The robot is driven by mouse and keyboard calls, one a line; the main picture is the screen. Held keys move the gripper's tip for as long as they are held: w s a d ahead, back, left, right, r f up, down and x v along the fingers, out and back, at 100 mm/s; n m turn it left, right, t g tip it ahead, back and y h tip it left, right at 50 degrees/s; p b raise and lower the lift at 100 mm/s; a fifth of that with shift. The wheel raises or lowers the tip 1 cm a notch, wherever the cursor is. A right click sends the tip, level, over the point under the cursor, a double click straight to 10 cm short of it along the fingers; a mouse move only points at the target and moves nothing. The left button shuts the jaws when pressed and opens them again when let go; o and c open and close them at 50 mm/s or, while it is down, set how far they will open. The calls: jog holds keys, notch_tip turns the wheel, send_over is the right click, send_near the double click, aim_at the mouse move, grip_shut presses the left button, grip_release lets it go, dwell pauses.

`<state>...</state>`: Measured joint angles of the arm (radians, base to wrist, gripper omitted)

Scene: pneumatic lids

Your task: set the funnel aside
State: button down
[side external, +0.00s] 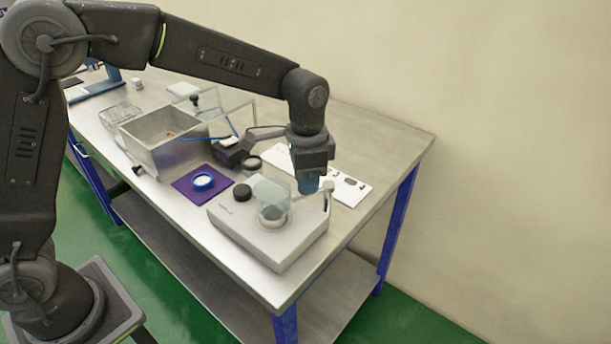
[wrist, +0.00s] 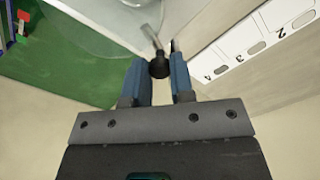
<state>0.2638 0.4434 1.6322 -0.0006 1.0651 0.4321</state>
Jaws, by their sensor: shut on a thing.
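My gripper (wrist: 160,72) has its blue fingers closed on a small black knob (wrist: 159,68). A thin metal rod runs from the knob toward the white machine in the wrist view. In the side view my gripper (side external: 308,186) is low at the right end of the white machine (side external: 285,244), beside its upright lever (side external: 328,196). A clear greenish tapered piece (side external: 270,190) stands over the machine's round opening. I cannot tell whether this is the funnel. A blue ring-shaped piece with a white middle (side external: 203,181) lies on a purple mat (side external: 183,188).
A black round cap (side external: 242,192) sits on the machine. A white numbered card (side external: 350,190) lies behind my gripper; it also shows in the wrist view (wrist: 245,50). A metal bin with a clear raised lid (side external: 155,155) stands farther left. The table's right end (side external: 400,150) is bare.

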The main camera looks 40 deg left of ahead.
jog(key=n, duration=0.1)
jog(key=d+n, duration=0.1)
jog(key=n, duration=0.1)
jog(key=shift+s+d, duration=0.15)
jog(key=shift+d, duration=0.1)
jog(key=n, duration=0.2)
jog(key=d+n, duration=0.1)
jog(key=shift+d+n, duration=0.3)
jog(key=shift+n, duration=0.1)
jog(key=shift+w+d+n, duration=0.25)
jog(key=shift+d+n, duration=0.15)
jog(key=shift+n, duration=0.65)
jog(key=shift+w+d+n, duration=0.2)
jog(key=shift+d+n, duration=0.15)
jog(key=shift+n, duration=0.75)
jog(key=shift+w+d+n, duration=0.25)
jog(key=shift+d+n, duration=0.15)
jog(key=shift+n, duration=0.65)
jog(key=c, duration=1)
grip_release()
